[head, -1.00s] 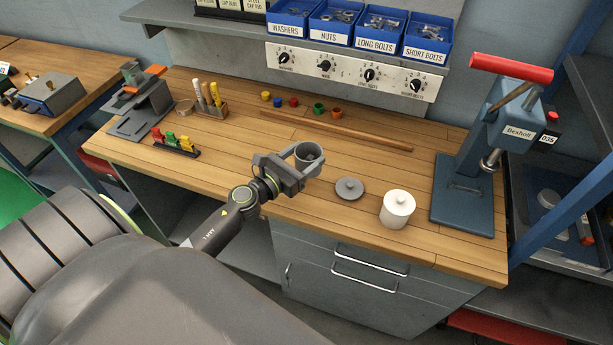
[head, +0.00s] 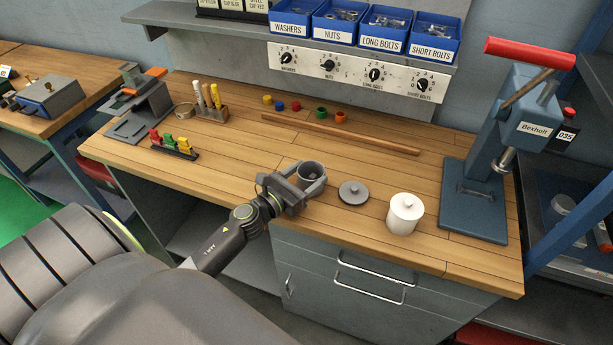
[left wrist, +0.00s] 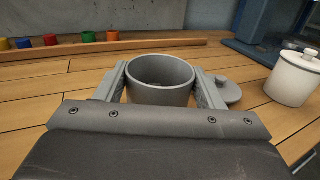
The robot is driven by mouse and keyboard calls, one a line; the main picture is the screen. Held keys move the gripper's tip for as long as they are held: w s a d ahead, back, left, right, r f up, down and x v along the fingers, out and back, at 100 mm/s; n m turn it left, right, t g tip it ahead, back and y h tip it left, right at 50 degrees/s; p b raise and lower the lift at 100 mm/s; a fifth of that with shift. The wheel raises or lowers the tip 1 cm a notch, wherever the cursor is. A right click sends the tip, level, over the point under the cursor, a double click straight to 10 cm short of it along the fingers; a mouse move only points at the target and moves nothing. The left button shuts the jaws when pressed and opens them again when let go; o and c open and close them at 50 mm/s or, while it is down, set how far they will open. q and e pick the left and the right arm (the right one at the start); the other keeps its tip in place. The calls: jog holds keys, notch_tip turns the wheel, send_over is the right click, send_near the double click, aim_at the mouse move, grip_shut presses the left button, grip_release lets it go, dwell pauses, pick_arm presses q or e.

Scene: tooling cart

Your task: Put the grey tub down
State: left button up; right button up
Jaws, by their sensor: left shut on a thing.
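The grey tub (head: 310,172) is upright and without its lid, near the front edge of the wooden bench. My left gripper (head: 307,183) is shut on it, one finger on each side. The left wrist view also shows the tub (left wrist: 160,92) between the fingers, its inside looking empty. Its base is at or very close to the bench top; the gripper hides the contact. A grey lid with a knob (head: 353,192) lies on the bench just right of the tub. My right gripper is not in view.
A white lidded pot (head: 404,214) stands right of the grey lid. A blue arbor press (head: 477,200) stands at the bench's right end. A wooden rod (head: 340,133) and several small coloured cups lie behind. The bench (head: 235,160) left of the tub is clear.

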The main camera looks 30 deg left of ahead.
pick_arm(q)
jog(key=shift+f, duration=0.2)
jog(key=o, duration=1)
jog(key=shift+c, duration=0.2)
jog(key=shift+r, duration=0.2)
jog(key=shift+s+f, duration=0.15)
jog(key=shift+s, duration=0.15)
jog(key=s+b, duration=0.1)
jog(key=s, duration=0.2)
jog(key=s+a+b, duration=0.1)
jog(key=s+b, duration=0.1)
jog(key=s, duration=0.1)
jog(key=s+b, duration=0.2)
jog(key=s, duration=0.1)
jog(key=shift+a+f, duration=0.2)
jog(key=shift+a, duration=0.05)
jog(key=shift+s+a+r+b, duration=0.1)
jog(key=shift+s+r+b, duration=0.1)
jog(key=shift+s+b, duration=0.4)
jog(key=shift+s+a+r+b, duration=0.1)
jog(key=shift+s+r+b, duration=0.05)
jog(key=shift+s+b, duration=0.4)
